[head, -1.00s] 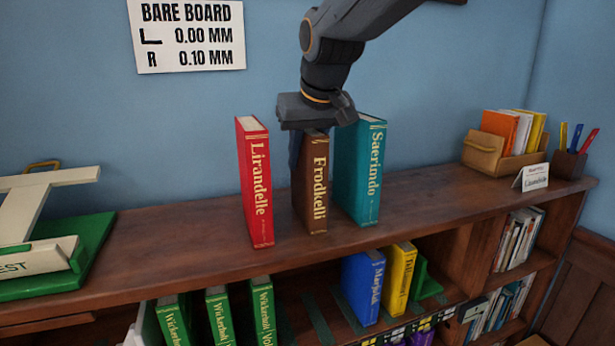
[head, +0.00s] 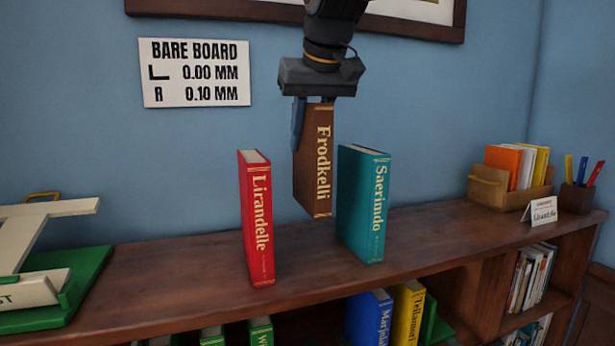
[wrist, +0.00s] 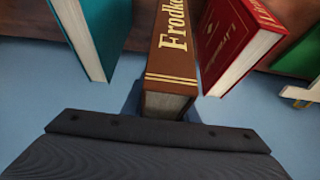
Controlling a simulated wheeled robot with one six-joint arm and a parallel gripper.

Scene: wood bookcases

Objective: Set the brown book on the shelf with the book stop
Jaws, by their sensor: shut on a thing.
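The brown book (head: 314,170), lettered "Frodkelli", hangs upright in my gripper (head: 317,105), which is shut on its top. Its lower end is raised above the bookcase top, between the red book (head: 257,220) and the teal book (head: 363,205), apart from both. In the wrist view the brown book (wrist: 172,50) points away from my gripper (wrist: 165,120). The green book stop (head: 430,325) shows partly on the lower shelf, right of the yellow book (head: 407,315) and blue book (head: 369,318).
Green books (head: 260,332) stand at the left of the lower shelf. A green stand (head: 60,290) is at the top's left end. A letter holder (head: 505,190), a card (head: 541,211) and a pen cup (head: 576,197) stand at the right. The top's front middle is clear.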

